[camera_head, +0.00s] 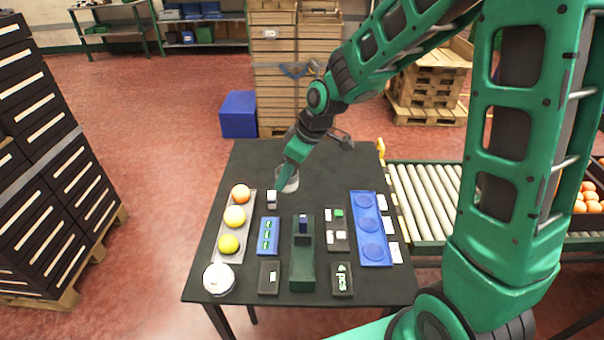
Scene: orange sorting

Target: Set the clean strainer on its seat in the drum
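No strainer or drum can be made out for certain in this view. A white round lidded-looking vessel (219,279) stands at the table's front left corner. A pale cup-like thing (288,181) is at the back of the table, partly hidden by my gripper (284,180). My gripper points down there, at or just in front of it. The fingers are too small and covered to show whether they are open or whether they touch the cup-like thing.
The black table (325,164) holds a grey tray (216,255) with three fruits, a blue tray (383,205) with round recesses, a dark green stand (302,265) and several small labelled blocks. A roller conveyor (424,202) adjoins its right side. The table's back right is mostly clear.

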